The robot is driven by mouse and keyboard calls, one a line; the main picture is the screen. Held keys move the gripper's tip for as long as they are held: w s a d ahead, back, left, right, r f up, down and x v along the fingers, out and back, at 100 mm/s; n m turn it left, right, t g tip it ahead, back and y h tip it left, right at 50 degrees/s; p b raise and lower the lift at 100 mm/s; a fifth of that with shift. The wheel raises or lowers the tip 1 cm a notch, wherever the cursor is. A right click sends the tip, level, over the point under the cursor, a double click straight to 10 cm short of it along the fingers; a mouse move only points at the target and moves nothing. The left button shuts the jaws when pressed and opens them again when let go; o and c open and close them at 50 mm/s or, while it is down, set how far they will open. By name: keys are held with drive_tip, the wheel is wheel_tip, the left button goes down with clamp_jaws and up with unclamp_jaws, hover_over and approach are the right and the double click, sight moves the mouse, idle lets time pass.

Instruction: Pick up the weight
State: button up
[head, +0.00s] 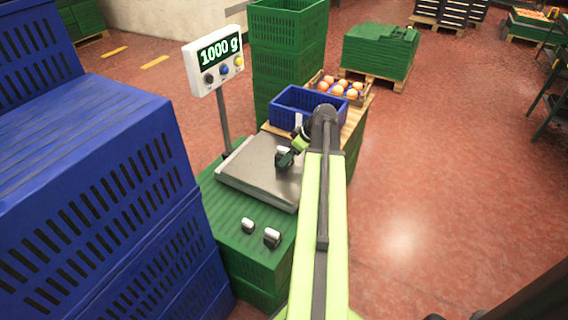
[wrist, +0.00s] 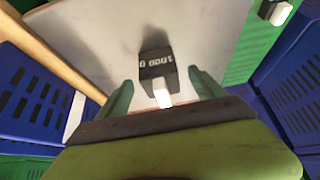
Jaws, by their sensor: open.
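A dark weight with a white top and "1000 g" markings (wrist: 156,69) sits on the metal plate of the scale (head: 245,172). In the wrist view the weight is between and slightly beyond the fingertips of my gripper (wrist: 162,88), which is open. In the head view my gripper (head: 287,158) is over the scale plate at the weight, which is partly hidden there. The scale display (head: 219,51) reads 1000 g. Two more weights, one small (head: 248,226) and one larger (head: 272,238), stand on the green crate surface in front of the scale.
A blue crate (head: 290,121) and a wooden box of oranges (head: 357,101) stand behind the scale. Stacked blue crates (head: 160,165) rise close on the left. Tall green crates (head: 288,45) stand at the back.

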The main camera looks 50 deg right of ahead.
drive_tip(key=b+x, duration=0.3)
drive_tip(key=x, duration=0.2)
drive_tip(key=shift+d+b, duration=0.1)
drive_tip(key=shift+b, duration=0.3)
drive_tip(key=shift+r, duration=0.1)
clamp_jaws()
